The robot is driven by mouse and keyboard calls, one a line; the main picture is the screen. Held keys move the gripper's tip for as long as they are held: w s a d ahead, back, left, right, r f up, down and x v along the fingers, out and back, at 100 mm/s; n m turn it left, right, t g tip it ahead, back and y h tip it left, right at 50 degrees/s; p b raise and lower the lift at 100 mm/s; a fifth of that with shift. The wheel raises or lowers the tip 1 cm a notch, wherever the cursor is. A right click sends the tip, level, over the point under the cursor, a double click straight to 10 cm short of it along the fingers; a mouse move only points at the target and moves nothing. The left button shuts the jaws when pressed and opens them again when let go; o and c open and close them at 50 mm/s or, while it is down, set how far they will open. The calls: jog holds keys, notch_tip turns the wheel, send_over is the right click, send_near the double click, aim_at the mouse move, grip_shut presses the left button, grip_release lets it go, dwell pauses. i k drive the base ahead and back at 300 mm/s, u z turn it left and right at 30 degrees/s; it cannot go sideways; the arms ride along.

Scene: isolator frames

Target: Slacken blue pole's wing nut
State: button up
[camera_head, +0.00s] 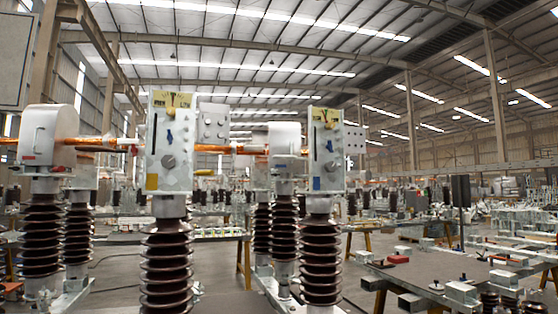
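Two upright poles with grey front panels stand ahead in the head view. The right panel (326,130) carries a small blue square (316,184) at its lower left, which marks it as the blue pole. On it are a yellow dial plate at the top (325,117), a dark slot, a small dark blue winged piece (330,145) that looks like the wing nut, and a round grey knob (331,166). The left panel (178,125) has a yellow square (151,182) and the same kinds of fittings. The wing nut's tightness cannot be told. My gripper is not in view.
Brown ribbed insulators (320,258) carry the panels. Copper-coloured bars (215,149) run behind them to a rounded grey housing (46,135) at left. A workbench (425,277) with metal parts stands at right. Grey floor shows between the frames.

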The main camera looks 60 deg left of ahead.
aim_at(329, 146)
jog(key=u, duration=1.85)
jog(key=k, duration=0.55)
jog(key=u, duration=0.85)
jog(key=i, duration=1.35)
jog(key=z, duration=0.1)
